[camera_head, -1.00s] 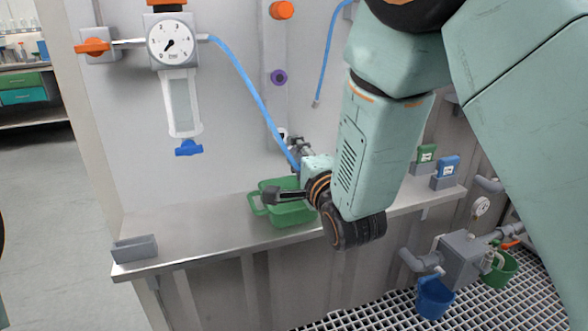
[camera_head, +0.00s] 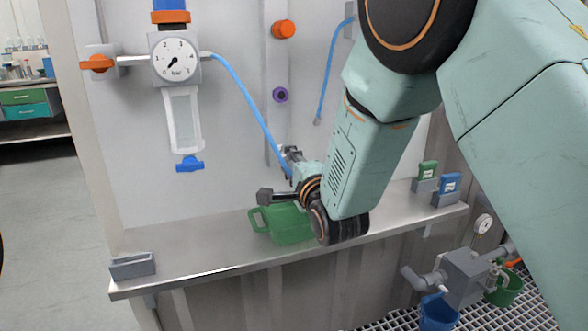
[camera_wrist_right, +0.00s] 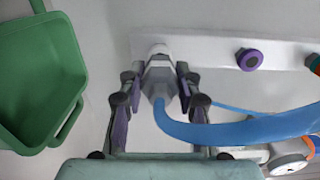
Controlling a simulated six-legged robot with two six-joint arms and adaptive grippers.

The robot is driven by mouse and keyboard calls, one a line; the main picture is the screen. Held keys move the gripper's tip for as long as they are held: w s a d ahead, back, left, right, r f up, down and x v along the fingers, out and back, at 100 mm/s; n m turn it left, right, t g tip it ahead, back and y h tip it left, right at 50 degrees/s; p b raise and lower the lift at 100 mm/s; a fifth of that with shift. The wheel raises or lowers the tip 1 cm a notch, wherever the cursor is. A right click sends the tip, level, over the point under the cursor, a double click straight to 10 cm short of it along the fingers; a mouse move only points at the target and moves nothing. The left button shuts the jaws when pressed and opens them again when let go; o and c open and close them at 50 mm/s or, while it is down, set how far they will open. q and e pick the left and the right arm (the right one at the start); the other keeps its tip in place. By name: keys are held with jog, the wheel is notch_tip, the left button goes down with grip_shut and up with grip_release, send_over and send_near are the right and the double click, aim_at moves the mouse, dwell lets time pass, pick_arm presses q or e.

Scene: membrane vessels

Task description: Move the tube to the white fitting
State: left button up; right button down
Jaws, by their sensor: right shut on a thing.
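The blue tube (camera_head: 243,92) runs from the gauge unit down to my right gripper (camera_head: 289,158). In the right wrist view, my right gripper (camera_wrist_right: 158,85) is shut around the grey end piece (camera_wrist_right: 160,77) of the tube (camera_wrist_right: 225,132). The white fitting (camera_wrist_right: 158,50) on the panel strip is straight ahead of that end piece, with the two appearing to meet. I cannot tell whether they are joined. In the head view my gripper hides the white fitting. My left gripper is out of view.
Purple (camera_head: 281,95) and orange (camera_head: 283,29) fittings are above on the panel. Another blue tube (camera_head: 328,75) hangs to the right. A green container (camera_head: 288,224) sits on the steel shelf (camera_head: 190,255) below my right arm. The pressure gauge (camera_head: 175,58) is at left.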

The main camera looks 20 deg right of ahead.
jog(key=shift+w, duration=0.6)
jog(key=shift+p, duration=0.5)
dwell(1.7)
jog(key=shift+w, duration=0.5)
dwell(0.5)
jog(key=c, duration=0.8)
grip_release()
jog(key=shift+c, duration=0.2)
jog(key=s, duration=1.2)
jog(key=shift+d, duration=0.15)
